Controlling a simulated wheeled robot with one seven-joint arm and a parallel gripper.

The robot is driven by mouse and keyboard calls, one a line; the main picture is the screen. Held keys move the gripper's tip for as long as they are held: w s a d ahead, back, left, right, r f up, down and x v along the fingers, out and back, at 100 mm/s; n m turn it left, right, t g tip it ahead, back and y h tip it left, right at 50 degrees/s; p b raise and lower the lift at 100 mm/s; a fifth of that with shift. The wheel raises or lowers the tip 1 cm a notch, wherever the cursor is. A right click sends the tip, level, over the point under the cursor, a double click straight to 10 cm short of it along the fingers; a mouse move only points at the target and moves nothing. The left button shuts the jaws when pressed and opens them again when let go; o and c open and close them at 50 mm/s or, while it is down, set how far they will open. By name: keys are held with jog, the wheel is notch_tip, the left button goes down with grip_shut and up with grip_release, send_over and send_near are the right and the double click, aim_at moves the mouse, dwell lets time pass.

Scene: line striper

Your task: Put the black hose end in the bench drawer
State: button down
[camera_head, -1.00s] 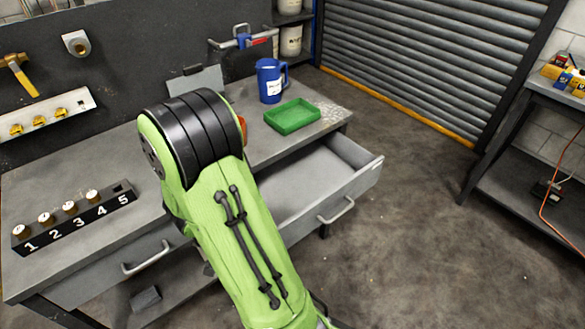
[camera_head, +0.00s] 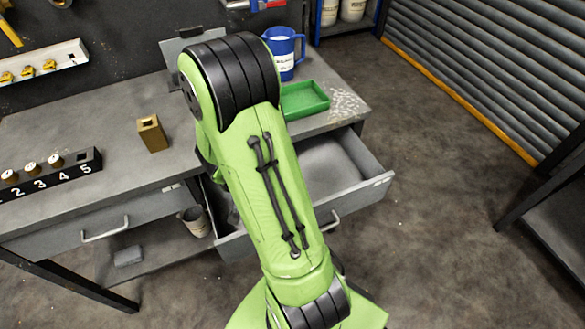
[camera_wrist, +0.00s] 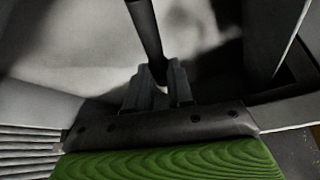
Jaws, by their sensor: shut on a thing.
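The bench drawer (camera_head: 335,165) is pulled open at the right of the bench in the head view; my arm covers its left part. In the wrist view my gripper (camera_wrist: 158,78) is shut on the black hose end (camera_wrist: 146,28), a dark rod-like piece that runs from between the fingers to the top edge. Grey surfaces and walls that look like the drawer's inside surround it there. Whether the hose end touches the drawer's floor I cannot tell. My gripper and the hose end are hidden behind my arm in the head view.
A green tray (camera_head: 304,101) and a blue mug (camera_head: 285,52) stand on the bench behind the drawer. A brass-coloured block (camera_head: 152,134) and a numbered rack (camera_head: 50,176) are on the left. A second bench edge (camera_head: 548,190) is at the right; floor in front is open.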

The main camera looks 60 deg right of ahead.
jog(key=d+f, duration=0.1)
jog(key=d, duration=0.2)
jog(key=s+d+f+b, duration=0.1)
jog(key=d+f, duration=0.1)
jog(key=d, duration=0.1)
jog(key=d+f, duration=0.2)
jog(key=d, duration=0.1)
jog(key=shift+s+d+f+b, duration=0.15)
jog(key=shift+s+d+b, duration=0.15)
jog(key=shift+s+d, duration=0.1)
jog(key=d+f, duration=0.1)
jog(key=d+f+b, duration=0.1)
jog(key=d, duration=0.1)
jog(key=shift+s+d+f, duration=0.1)
jog(key=shift+s+f, duration=0.1)
jog(key=shift+f, duration=0.15)
jog(key=c, duration=1)
grip_release()
